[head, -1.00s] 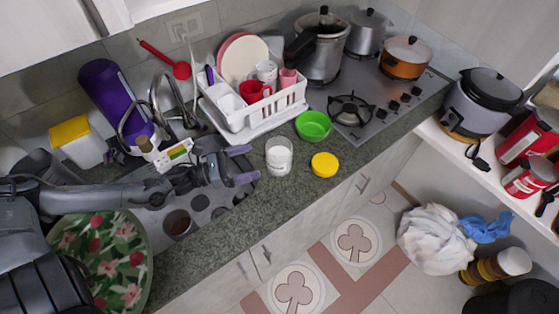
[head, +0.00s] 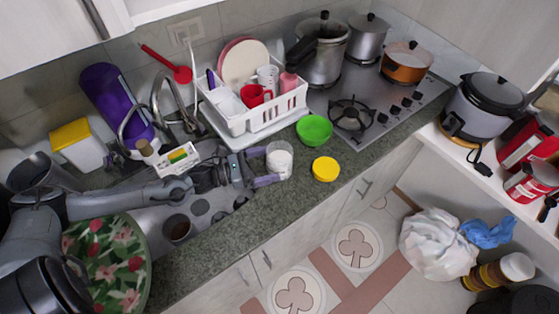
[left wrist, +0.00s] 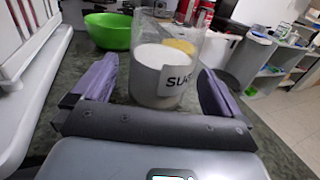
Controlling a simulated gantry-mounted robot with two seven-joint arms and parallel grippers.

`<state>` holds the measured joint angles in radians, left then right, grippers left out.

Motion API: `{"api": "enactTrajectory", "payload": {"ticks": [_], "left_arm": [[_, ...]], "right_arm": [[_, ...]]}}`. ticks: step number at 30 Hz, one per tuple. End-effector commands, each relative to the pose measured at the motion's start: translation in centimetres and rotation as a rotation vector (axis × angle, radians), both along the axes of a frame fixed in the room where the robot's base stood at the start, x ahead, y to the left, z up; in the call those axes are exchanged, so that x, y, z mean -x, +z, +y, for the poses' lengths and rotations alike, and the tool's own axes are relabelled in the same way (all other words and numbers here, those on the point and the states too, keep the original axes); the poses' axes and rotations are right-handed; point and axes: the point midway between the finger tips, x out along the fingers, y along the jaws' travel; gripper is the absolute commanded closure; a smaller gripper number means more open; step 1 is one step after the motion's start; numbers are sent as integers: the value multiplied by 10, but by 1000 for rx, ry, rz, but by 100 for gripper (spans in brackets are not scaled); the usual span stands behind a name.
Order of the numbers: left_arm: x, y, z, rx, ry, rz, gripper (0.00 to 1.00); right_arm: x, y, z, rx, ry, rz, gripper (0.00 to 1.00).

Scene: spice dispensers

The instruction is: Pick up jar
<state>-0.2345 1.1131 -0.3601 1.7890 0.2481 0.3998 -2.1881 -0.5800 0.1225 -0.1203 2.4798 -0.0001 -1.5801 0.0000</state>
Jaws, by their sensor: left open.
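The jar (head: 279,160) is clear, with white contents, and stands upright on the counter. In the left wrist view the jar (left wrist: 163,75) carries a partly readable label that starts with "SU". My left gripper (head: 265,166) is open, its fingers pointing at the jar. In the left wrist view my left gripper (left wrist: 158,90) has one purple-grey finger on each side of the jar, with the jar's base between or just past the fingertips. I cannot tell whether either finger touches it. My right gripper is not in view.
The sink (head: 150,202) is to the left. The counter's front edge (head: 290,213) is nearby.

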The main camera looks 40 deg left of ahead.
Motion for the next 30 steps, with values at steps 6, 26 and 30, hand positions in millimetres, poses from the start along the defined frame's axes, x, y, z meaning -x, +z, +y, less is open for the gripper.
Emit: {"api": "enactTrajectory", "payload": {"ticks": [6,26,30], "left_arm": [[-21,7,-16,3,2,-4,0],[-34,4,-24,0,0,-1,26],[-34,4,-24,0,0,-1,48]], "right_arm": [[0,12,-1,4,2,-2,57],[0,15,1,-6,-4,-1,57],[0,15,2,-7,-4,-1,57]]}}
